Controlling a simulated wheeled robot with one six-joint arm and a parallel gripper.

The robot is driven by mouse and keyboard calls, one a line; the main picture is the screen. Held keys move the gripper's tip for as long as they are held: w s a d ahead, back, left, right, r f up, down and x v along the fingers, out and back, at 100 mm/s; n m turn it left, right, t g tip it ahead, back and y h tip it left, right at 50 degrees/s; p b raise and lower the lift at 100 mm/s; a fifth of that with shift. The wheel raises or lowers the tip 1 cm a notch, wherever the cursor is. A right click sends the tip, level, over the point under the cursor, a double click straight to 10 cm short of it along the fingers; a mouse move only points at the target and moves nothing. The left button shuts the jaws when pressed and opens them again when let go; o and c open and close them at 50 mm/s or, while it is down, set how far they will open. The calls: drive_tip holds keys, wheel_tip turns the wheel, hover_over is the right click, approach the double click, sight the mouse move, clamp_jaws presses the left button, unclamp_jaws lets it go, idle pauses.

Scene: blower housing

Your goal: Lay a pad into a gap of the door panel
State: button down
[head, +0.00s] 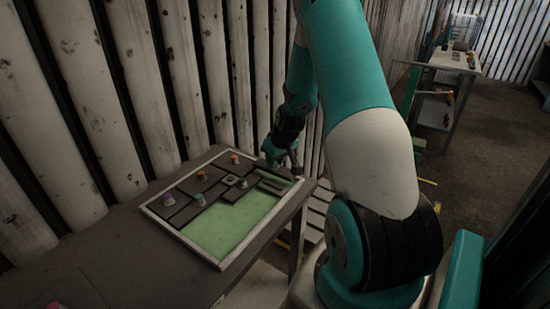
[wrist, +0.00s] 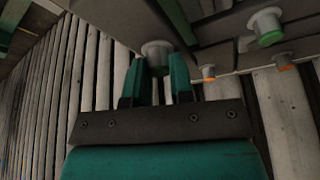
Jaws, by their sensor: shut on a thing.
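The door panel (head: 219,262) lies on a bench in the head view, with a pale rim and a green floor. Dark pads with small knobs cover its far and left parts; a stepped green area (head: 230,222) is bare at the near right. My gripper (head: 290,168) is at the panel's far right corner. In the wrist view my gripper (wrist: 157,78) is shut on the pale grey knob (wrist: 157,50) of a dark pad (wrist: 115,18). A green strip (wrist: 177,16) shows beside that pad. In the head view my arm partly hides this spot, so I cannot tell whether the pad is seated.
Neighbouring pads carry a green-ringed knob (wrist: 267,27) and orange-marked knobs (wrist: 208,72). A plank wall (head: 140,80) stands close behind the bench (head: 95,255). The bench is mostly bare left of the panel. A second table (head: 452,60) stands far right.

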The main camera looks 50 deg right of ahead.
drive_tip(key=shift+f+b, duration=0.2)
drive_tip(key=shift+b, duration=0.1)
drive_tip(key=shift+f+b, duration=0.2)
drive_tip(key=shift+b, duration=0.95)
drive_tip(key=shift+s+r, duration=0.1)
drive_tip(key=shift+r, duration=0.15)
drive_tip(key=shift+r+p, duration=0.15)
drive_tip(key=shift+p, duration=0.95)
drive_tip(key=shift+p, duration=0.4)
drive_tip(key=shift+f, duration=0.4)
drive_tip(key=shift+f+b, duration=0.75)
drive_tip(key=shift+b, duration=0.15)
